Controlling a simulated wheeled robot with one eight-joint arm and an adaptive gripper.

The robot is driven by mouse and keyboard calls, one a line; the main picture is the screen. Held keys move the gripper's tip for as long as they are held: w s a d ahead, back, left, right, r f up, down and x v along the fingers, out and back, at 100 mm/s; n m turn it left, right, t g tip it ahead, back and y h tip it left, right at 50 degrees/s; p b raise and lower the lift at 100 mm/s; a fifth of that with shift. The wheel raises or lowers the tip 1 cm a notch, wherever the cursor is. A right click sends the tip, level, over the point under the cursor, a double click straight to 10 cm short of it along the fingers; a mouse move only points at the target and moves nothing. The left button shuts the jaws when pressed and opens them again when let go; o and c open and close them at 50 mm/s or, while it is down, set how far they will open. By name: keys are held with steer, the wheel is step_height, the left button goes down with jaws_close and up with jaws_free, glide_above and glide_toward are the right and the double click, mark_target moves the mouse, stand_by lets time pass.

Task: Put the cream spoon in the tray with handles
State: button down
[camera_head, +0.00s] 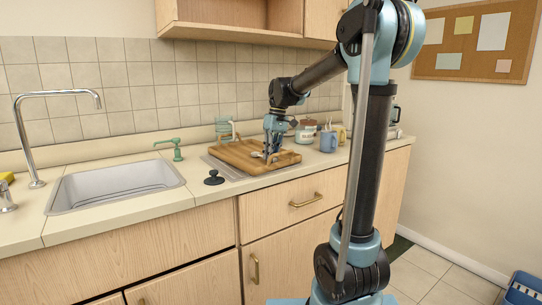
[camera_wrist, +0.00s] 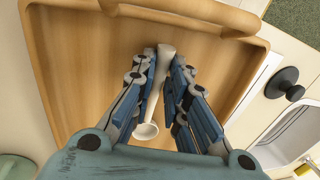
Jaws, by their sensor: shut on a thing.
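My gripper (camera_wrist: 163,85) is shut on the cream spoon (camera_wrist: 147,129), with the pale handle between its fingers and the round bowl toward the bottom in the wrist view. The wooden tray with handles (camera_wrist: 75,60) lies beneath the gripper and spoon. In the head view my gripper (camera_head: 271,152) is down over the tray (camera_head: 238,158), which sits on the counter. A small pale part of the spoon (camera_head: 257,154) shows beside the fingers. I cannot tell whether the spoon touches the tray floor.
A black sink stopper (camera_head: 214,178) lies in front of the tray. A blue mug (camera_head: 328,142) and a lidded jar (camera_head: 307,128) stand to the right.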

steer(key=c, duration=1.6)
jaws_free()
steer(key=shift+f, duration=0.1)
step_height(320, 180, up, 12)
steer(key=w+d, duration=0.1)
steer(key=d, duration=0.1)
steer(key=s+d+f+m+t, duration=0.1)
steer(key=s+d+f+m, duration=0.1)
steer(key=s+d+f, duration=0.4)
steer(key=s+d+f+m+t, duration=0.1)
steer(key=s+d+f, duration=0.25)
steer(key=s, duration=0.55)
steer(key=s+d+f+m, duration=0.1)
steer(key=s+d+f, duration=0.1)
steer(key=s+f, duration=0.3)
steer(key=s+d+f+m+t+h, duration=0.1)
steer(key=s+d+f+m, duration=0.1)
steer(key=s+f, duration=0.3)
steer(key=s+d+f+m, duration=0.1)
steer(key=s+f, duration=0.4)
steer(key=f, duration=0.6)
steer(key=shift+s+d+t+h, duration=0.2)
steer(key=shift+d+t+h, duration=0.15)
steer(key=shift+d, duration=0.45)
